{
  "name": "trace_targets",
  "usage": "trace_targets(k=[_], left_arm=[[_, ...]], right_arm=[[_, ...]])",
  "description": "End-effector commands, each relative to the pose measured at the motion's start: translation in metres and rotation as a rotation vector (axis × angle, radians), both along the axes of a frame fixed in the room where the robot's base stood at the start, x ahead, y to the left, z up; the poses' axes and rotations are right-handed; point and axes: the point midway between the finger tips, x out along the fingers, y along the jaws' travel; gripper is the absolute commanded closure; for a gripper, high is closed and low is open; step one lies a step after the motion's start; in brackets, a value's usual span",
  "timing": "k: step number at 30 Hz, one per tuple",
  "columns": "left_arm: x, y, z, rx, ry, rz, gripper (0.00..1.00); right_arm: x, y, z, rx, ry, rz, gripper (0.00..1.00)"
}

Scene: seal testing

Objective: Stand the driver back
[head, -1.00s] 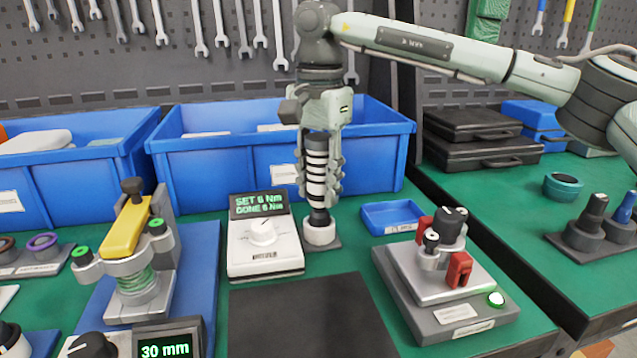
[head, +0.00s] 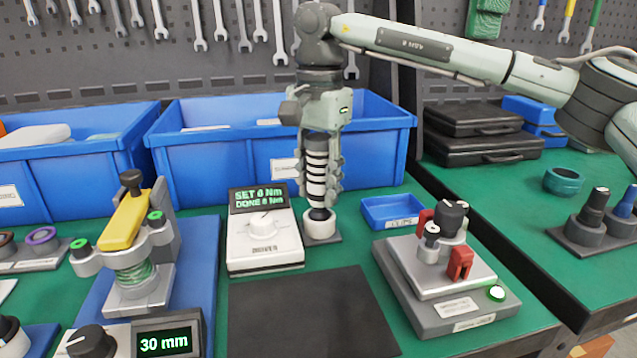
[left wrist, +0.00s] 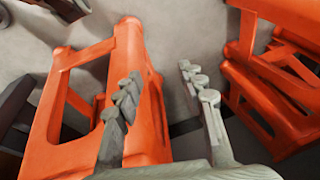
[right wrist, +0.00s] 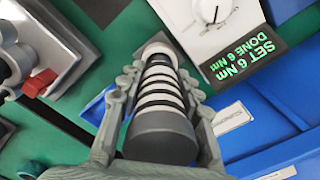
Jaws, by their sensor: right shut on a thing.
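The driver (head: 317,172), a dark cylinder with white bands, stands upright with its lower end in a white round holder (head: 320,226) on a small grey base. My right gripper (head: 320,178) points straight down with its fingers shut around the driver's banded body. The right wrist view shows the driver (right wrist: 163,115) between both fingers, its far end at the pale holder. My left gripper (left wrist: 158,95) shows only in the left wrist view, with its fingers apart and nothing between them.
A torque controller (head: 264,240) reading "SET 6 Nm, DONE 6 Nm" stands left of the holder. A small blue tray (head: 392,213) and a clamping fixture (head: 445,285) with a lit green button are to the right. A large blue bin (head: 230,155) stands behind. A dark mat (head: 310,315) lies bare in front.

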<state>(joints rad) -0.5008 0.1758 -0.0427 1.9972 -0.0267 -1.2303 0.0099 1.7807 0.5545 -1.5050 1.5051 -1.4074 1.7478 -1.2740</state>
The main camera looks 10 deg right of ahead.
Motion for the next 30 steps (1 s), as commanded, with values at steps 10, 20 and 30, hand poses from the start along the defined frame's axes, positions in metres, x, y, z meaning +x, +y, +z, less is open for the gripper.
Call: trace_targets(k=[10, 20, 30], left_arm=[[-0.0001, -0.0001, -0.0007, 0.0, 0.0, 0.0, 0.6], [0.0, -0.0001, -0.0001, 0.0, 0.0, 0.0, 0.6], [0.0, 0.0, -0.0002, 0.0, 0.0, 0.0, 0.6]], right_arm=[[0.0004, -0.0001, -0.0009, 0.001, -0.003, -0.001, 1.0], [0.0004, 0.0, -0.0024, 0.002, -0.002, 0.0, 1.0], [0.0002, 0.0001, -0.0031, 0.001, -0.002, 0.0, 0.6]])
